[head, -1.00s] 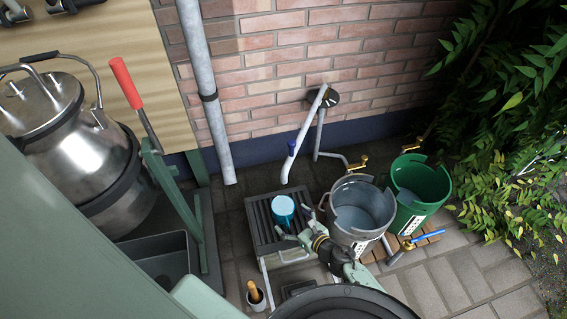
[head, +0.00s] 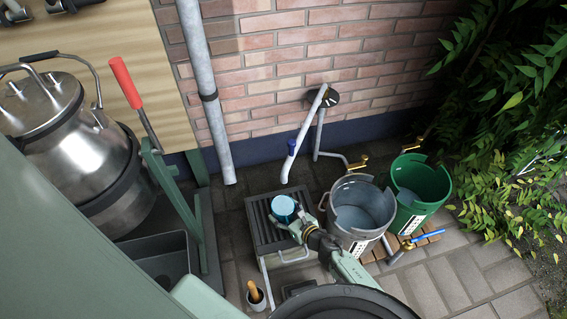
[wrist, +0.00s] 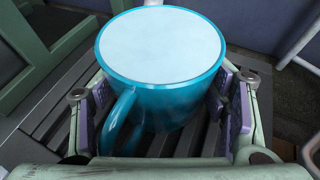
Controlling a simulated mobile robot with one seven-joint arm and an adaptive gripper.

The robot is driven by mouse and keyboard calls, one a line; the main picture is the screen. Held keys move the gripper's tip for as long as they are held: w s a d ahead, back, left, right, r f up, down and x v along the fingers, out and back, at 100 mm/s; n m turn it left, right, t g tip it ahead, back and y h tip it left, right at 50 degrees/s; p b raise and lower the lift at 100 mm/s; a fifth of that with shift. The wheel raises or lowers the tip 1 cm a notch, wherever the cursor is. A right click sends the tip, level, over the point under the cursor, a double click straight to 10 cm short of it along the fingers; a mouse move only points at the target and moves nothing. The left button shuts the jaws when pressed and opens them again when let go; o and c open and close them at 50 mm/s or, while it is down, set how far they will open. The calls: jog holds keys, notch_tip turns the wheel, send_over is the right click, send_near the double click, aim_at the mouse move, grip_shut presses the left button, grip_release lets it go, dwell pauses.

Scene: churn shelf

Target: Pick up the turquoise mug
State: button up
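The turquoise mug (head: 284,208) stands on the dark slatted rack (head: 254,231) in the head view, partly hidden by my gripper (head: 294,226). In the wrist view the mug (wrist: 165,95) fills the middle, with its pale blue round top facing up and its handle pointing toward my palm and to the left. My gripper (wrist: 165,110) is around the mug, one finger on each side. The fingers look spread, and a narrow gap shows beside the mug's lower right wall. Contact at the left finger is hard to tell.
A grey bucket (head: 382,205) and a green bucket (head: 437,180) stand on wooden slats just right of the rack. A bent white pipe (head: 304,138) comes down behind it. A small pot with a wooden handle (head: 256,297) is in front. A steel churn (head: 75,150) stands left.

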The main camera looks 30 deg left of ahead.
jog(key=c, duration=1.1)
jog(key=shift+c, duration=0.9)
jog(key=shift+r, duration=0.15)
